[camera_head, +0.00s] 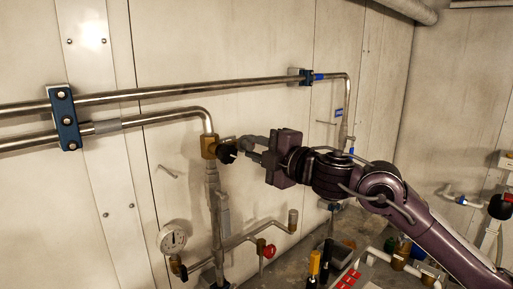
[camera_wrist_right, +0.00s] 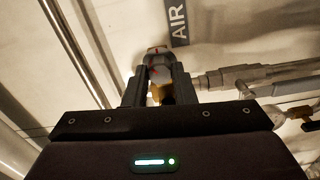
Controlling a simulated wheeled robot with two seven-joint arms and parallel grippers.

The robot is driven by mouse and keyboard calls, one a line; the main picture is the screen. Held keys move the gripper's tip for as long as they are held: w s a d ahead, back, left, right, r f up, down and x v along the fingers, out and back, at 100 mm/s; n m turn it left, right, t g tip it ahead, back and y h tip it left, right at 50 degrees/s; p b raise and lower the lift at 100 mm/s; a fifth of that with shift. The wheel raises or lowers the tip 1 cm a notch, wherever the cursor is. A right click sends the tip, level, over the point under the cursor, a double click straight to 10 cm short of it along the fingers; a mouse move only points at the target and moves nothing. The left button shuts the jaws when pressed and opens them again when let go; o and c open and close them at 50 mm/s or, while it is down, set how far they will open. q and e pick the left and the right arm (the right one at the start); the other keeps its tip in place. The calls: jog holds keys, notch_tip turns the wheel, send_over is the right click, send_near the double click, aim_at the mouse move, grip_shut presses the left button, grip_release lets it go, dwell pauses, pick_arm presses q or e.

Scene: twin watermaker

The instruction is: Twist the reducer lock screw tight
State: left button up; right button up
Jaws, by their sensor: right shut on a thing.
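The reducer is a brass body (camera_head: 208,146) on the vertical pipe, with a black knob (camera_head: 227,153) on its right side; I take this knob to be the lock screw. My right gripper (camera_head: 243,147) comes in from the right, with its fingertips at the knob. In the right wrist view, the two dark fingers (camera_wrist_right: 161,88) are shut on a part that they mostly hide. A grey, rounded piece with red marks (camera_wrist_right: 158,60) shows at their tips, and a bit of brass between them. I cannot tell how tight the screw is. My left gripper is out of view.
Two steel pipes (camera_head: 180,93) run along the wall, held by a blue clamp (camera_head: 65,118). A pressure gauge (camera_head: 172,240) and a red-handled valve (camera_head: 266,249) sit below the reducer. Bottles (camera_head: 314,262) stand below my right arm. An AIR label (camera_wrist_right: 178,22) is on the wall.

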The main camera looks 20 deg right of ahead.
jog(key=m+p, duration=0.1)
jog(key=m, duration=0.2)
jog(key=shift+m, duration=0.3)
jog(key=shift+m+p, duration=0.7)
jog(key=shift+m, duration=1.2)
jog(key=o, duration=1)
jog(key=shift+s+d+f+b, duration=0.15)
jog(key=shift+s+f+b, duration=0.05)
jog(key=shift+s+b, duration=0.2)
jog(key=b+v, duration=0.3)
jog(key=v, duration=0.3)
jog(key=shift+s+d+r, duration=0.1)
jog(key=shift+s+r, duration=0.05)
jog(key=shift+s, duration=0.25)
